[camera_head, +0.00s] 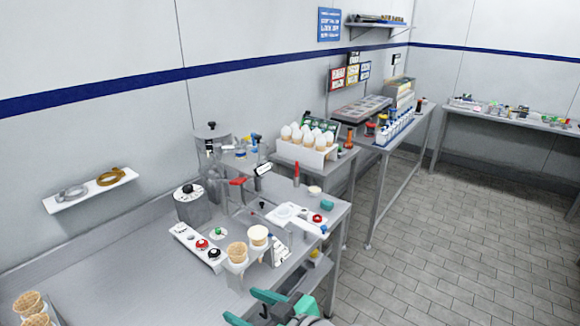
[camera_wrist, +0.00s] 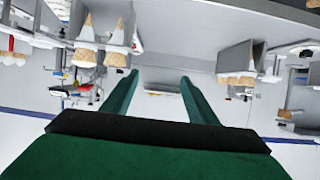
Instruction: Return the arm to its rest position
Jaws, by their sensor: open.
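My gripper (camera_head: 242,305) shows at the bottom edge of the head view as green fingers in front of the near counter (camera_head: 110,270). In the wrist view, my gripper (camera_wrist: 157,78) has its two green fingers spread apart, with nothing between them. It is open and empty. Most of my arm is out of the head view, so its full pose is hidden. Two waffle cones stand in a white holder (camera_head: 236,268) just beyond the gripper in the head view. I cannot tell the exact gap between them.
More cones (camera_head: 30,303) stand at the lower left. A grey pot (camera_head: 191,205) and a white panel with knobs (camera_head: 200,246) sit on the counter. A wall shelf (camera_head: 92,190) holds rings. A white egg-like rack (camera_head: 306,150) stands farther back. The tiled floor (camera_head: 450,250) at right is clear.

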